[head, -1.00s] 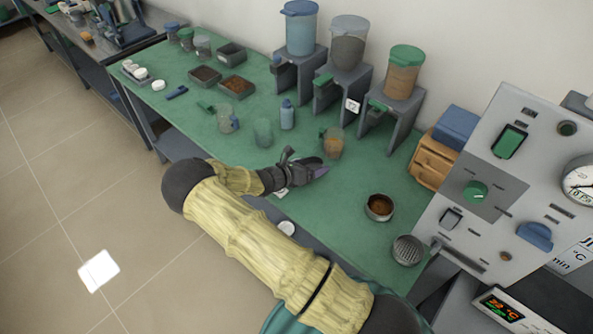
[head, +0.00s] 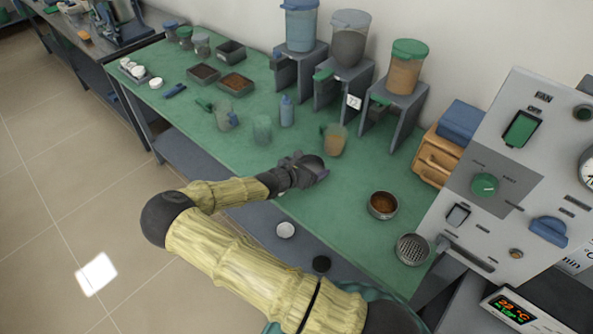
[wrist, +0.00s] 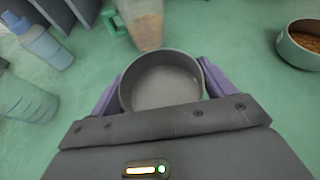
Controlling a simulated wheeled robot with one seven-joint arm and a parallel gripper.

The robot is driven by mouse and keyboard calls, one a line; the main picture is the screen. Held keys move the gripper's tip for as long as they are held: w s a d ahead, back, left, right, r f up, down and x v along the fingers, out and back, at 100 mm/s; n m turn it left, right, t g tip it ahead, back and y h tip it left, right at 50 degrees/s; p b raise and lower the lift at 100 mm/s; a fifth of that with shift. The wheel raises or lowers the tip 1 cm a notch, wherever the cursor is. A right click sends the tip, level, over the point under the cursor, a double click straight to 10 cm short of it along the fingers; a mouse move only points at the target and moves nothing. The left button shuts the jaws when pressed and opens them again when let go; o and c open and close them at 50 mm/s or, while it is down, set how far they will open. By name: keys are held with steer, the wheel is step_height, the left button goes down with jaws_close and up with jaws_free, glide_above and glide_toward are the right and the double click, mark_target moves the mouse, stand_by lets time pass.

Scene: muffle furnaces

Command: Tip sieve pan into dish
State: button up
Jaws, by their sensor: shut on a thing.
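My gripper (head: 292,172) is shut on a round grey metal pan (head: 315,168), taken to be the sieve pan. It is held out over the green bench. In the wrist view the pan (wrist: 165,82) sits between the purple fingers (wrist: 212,78); its inside looks empty and grey. A round metal dish (head: 382,214) with brown grains stands on the bench to the right, apart from the pan; it also shows in the wrist view (wrist: 290,53). A perforated sieve (head: 411,249) lies nearer the bench's right end.
A green-handled beaker (head: 335,142) with orange-brown contents stands just beyond the pan. A blue bottle (head: 287,113) and a clear beaker (head: 262,130) stand further left. Hoppers on grey stands line the wall. A control panel (head: 500,170) borders the right. Bench between pan and dish is clear.

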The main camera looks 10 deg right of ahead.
stand_by(0.4)
steer(key=shift+r+p, duration=2)
steer(key=shift+r, duration=0.55)
steer(key=shift+f, duration=0.1)
